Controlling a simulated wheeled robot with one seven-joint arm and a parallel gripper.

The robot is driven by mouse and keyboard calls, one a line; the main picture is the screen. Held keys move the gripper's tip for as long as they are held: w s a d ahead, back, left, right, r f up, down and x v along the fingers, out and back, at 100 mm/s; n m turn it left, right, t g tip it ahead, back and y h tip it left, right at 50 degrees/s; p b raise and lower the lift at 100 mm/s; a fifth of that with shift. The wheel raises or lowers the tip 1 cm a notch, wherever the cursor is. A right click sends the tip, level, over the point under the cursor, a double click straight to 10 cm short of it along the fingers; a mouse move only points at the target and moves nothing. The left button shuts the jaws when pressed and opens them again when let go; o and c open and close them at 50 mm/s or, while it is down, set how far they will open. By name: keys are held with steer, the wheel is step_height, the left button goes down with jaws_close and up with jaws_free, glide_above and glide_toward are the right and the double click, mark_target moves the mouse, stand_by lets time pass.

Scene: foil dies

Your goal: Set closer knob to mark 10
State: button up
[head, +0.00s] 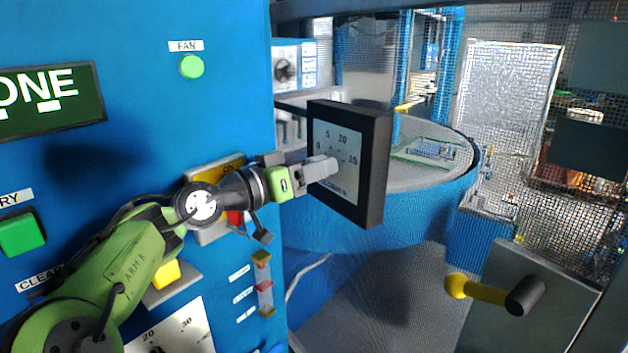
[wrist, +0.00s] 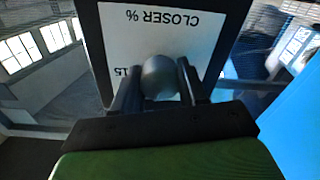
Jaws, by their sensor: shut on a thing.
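The closer knob (head: 322,168) is a grey round knob on the white dial face (head: 341,190) of a black box (head: 374,170). The numbers 0, 5 and 15 show around it, with a number between 5 and 15 that looks like 10 or 20. In the wrist view the upside-down label "CLOSER %" (wrist: 160,19) is readable. My gripper (head: 306,173) is at the dial, its two fingers either side of the knob (wrist: 160,76), shut on it. The knob's pointer is hidden, so I cannot tell its setting.
A blue panel (head: 130,130) at left carries a green FAN button (head: 191,66), a yellow button (head: 166,273) and another dial (head: 180,330). A lever with a yellow end (head: 480,290) stands lower right. A round blue-sided table (head: 430,205) and mesh are behind the box.

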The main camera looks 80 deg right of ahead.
steer(key=shift+m+b, duration=0.45)
steer(key=shift+m, duration=0.25)
steer(key=o, duration=1)
steer(key=shift+o, duration=0.2)
steer(key=shift+w, duration=0.15)
steer(key=v, duration=1.5)
steer(key=shift+w+a, duration=0.2)
steer(key=shift+a, duration=0.1)
